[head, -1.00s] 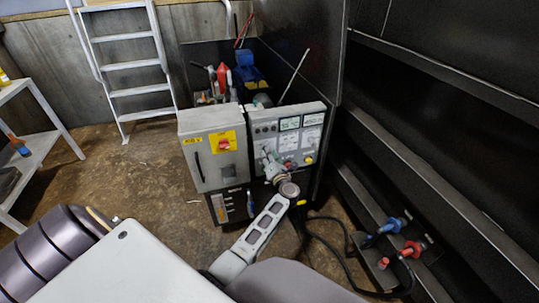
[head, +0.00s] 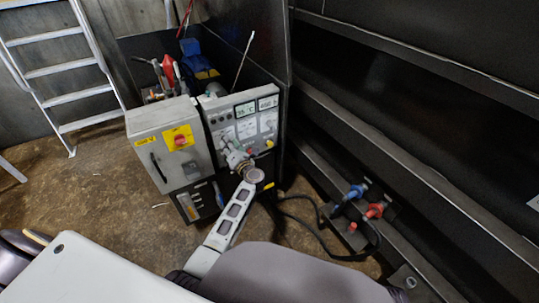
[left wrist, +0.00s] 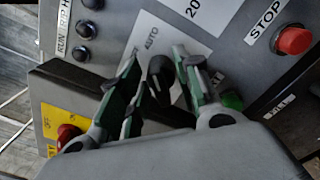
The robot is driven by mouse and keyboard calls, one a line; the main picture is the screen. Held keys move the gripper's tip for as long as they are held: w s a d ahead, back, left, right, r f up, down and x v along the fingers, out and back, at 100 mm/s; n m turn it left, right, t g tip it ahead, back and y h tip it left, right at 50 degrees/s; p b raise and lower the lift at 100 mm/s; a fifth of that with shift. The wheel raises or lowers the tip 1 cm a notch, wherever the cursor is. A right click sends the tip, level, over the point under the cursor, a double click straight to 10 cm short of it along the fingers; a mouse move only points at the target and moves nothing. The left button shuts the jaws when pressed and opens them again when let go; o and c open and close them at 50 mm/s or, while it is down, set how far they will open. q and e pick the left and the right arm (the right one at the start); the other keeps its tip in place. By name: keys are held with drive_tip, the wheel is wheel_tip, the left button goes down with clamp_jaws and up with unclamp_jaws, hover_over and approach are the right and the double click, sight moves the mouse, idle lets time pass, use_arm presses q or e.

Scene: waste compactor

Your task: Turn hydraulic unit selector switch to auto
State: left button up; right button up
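The hydraulic unit's grey control panel (head: 247,103) stands right of a grey cabinet in the head view. In the left wrist view, the black selector switch knob (left wrist: 158,70) sits on the panel face beside a white label reading AUTO (left wrist: 151,36). My left gripper (left wrist: 158,58) has its green and grey fingers apart on either side of this knob, with visible gaps to it. In the head view my left gripper (head: 236,160) is in front of the panel's lower part and hides some of it. My right gripper is not in view.
A red STOP button (left wrist: 293,41) and a green button (left wrist: 231,100) are close to the fingers. The cabinet (head: 165,140) carries a red and yellow switch (head: 180,141). Hoses with blue and red couplings (head: 373,211) lie right, beside a dark wall.

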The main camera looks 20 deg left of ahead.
use_arm(q)
drive_tip(key=shift+a+n+b, duration=0.1)
drive_tip(key=shift+n+b, duration=2.4)
drive_tip(key=shift+b, duration=0.5)
drive_tip(key=shift+s+n+b, duration=0.1)
drive_tip(key=shift+n+b, duration=1.9)
drive_tip(key=shift+b, duration=1)
